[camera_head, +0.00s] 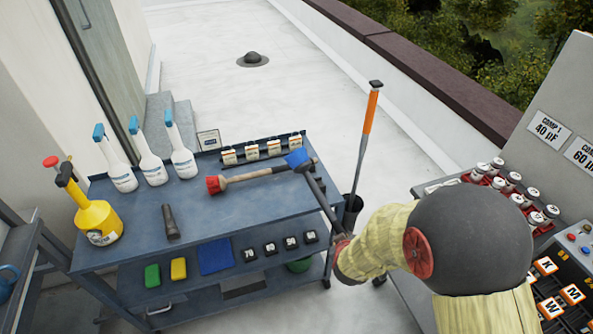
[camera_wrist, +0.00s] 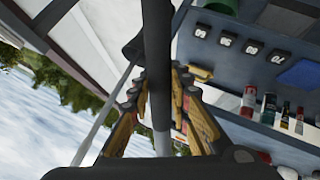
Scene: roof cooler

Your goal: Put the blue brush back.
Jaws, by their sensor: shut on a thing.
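The blue brush (camera_head: 297,158) has a blue head and a long dark handle. My gripper (camera_head: 341,240) is shut on the handle's lower end, at the right side of the blue-grey cart (camera_head: 130,205). The brush slants up and left, its head over the cart's back right part. I cannot tell whether the head touches anything. In the wrist view the dark handle (camera_wrist: 157,50) runs between the yellow fingers of my gripper (camera_wrist: 160,95). A second brush (camera_head: 215,184) with a red head and wooden handle lies on the cart top, passing close to the blue head.
Several labelled tags (camera_head: 260,150) line the cart's back edge. An orange-handled pole (camera_head: 370,115) stands behind its right end. Spray bottles (camera_head: 153,165), a yellow sprayer (camera_head: 97,220) and a dark torch-like object (camera_head: 170,221) stand or lie at left. The cart top's front middle is clear.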

